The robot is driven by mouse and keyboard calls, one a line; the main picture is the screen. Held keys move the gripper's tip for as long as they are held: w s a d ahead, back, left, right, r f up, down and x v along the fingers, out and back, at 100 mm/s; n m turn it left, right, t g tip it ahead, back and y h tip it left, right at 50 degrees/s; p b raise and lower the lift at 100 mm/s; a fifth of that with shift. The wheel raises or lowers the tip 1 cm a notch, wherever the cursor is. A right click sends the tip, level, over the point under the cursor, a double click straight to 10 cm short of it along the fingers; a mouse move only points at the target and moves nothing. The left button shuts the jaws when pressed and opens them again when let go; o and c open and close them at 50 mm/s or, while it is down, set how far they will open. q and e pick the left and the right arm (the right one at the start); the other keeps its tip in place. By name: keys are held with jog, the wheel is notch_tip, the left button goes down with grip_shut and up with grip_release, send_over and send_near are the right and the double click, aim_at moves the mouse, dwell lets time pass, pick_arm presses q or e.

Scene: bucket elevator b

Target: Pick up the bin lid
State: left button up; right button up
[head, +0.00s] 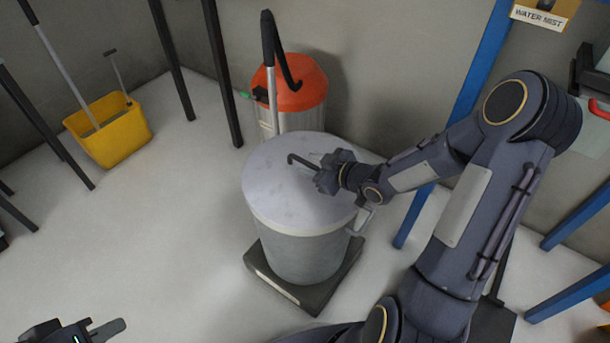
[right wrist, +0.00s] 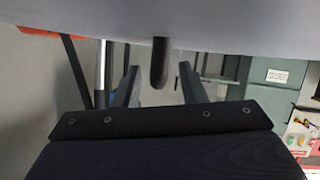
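The bin lid (head: 275,185) is a pale grey disc lying on the grey bin (head: 300,255). Its dark bar handle (head: 303,161) stands up near the middle. My right gripper (head: 322,172) is over the lid, at the right end of the handle. In the right wrist view the two fingers (right wrist: 160,88) are apart, and the handle (right wrist: 159,62) shows between them in the picture. I cannot tell whether they touch it. The lid fills the top of that view (right wrist: 200,22). My left gripper (head: 104,330) is at the bottom left, partly cut off, away from the bin.
The bin stands on a dark square base (head: 318,297). Behind it is an orange-topped container (head: 300,85) with an upright hose. A yellow mop bucket (head: 112,132) stands at the left. Blue posts (head: 470,90) stand at the right. The floor left of the bin is clear.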

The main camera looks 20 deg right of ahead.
jog(key=shift+c, duration=0.4)
grip_shut()
dwell(0.9)
